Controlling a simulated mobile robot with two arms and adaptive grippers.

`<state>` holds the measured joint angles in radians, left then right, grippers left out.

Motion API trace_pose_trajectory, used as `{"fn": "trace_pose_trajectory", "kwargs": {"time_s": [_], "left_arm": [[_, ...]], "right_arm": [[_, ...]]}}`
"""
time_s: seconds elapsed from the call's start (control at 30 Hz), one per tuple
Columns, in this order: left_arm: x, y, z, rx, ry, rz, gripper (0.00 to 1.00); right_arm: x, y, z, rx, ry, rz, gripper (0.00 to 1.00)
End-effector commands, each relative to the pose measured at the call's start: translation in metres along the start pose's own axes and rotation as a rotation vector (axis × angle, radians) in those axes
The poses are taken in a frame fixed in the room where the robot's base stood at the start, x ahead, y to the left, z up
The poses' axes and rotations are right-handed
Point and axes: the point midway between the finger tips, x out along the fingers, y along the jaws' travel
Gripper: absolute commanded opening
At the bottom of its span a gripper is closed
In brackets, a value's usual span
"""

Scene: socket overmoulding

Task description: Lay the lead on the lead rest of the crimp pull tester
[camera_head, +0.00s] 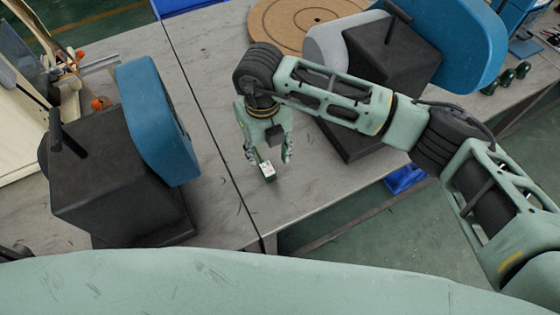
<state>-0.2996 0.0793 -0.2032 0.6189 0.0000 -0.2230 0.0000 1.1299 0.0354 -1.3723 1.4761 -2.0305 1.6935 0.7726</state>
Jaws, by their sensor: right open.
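My right gripper (268,157) points down over the table, its two fingers apart. A small block (267,170) with a white top and a dark side shows at the fingertips, between them in the picture. I cannot tell whether it touches the fingers or the table, or what it is. I cannot make out a lead or a lead rest for certain. My left gripper is not in view.
A dark machine with a blue cover (160,120) stands on the left. Another dark and blue machine (392,60) stands behind my right arm. A round wooden board (285,25) lies at the back. The grey tabletop (215,75) between the machines is mostly clear.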

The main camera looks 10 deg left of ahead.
Motion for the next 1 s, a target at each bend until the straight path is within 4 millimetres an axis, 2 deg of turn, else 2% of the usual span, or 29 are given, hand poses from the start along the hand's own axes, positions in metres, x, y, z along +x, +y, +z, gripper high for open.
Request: {"fn": "trace_pose_trajectory", "kwargs": {"time_s": [0.1,0.2,0.37,0.5,0.6,0.73,1.0], "left_arm": [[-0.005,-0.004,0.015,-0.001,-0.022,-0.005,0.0],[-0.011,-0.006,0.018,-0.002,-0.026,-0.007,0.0],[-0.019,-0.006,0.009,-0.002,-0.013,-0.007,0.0],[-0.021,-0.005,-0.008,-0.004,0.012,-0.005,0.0],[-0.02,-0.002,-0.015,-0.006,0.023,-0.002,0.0],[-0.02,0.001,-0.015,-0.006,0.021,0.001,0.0],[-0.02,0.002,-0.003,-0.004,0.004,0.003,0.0]], "right_arm": [[0.013,0.0,-0.001,0.002,0.003,0.001,0.45],[0.024,0.0,-0.002,0.002,0.004,0.001,0.45],[0.05,0.001,-0.003,0.003,0.003,0.001,0.45],[0.063,0.001,-0.003,0.001,0.001,0.001,0.45],[0.066,0.001,-0.002,0.001,0.0,0.0,0.45],[0.066,0.001,-0.002,0.001,0.0,0.0,0.45],[0.065,0.001,-0.002,0.001,0.0,0.0,0.23]]}}
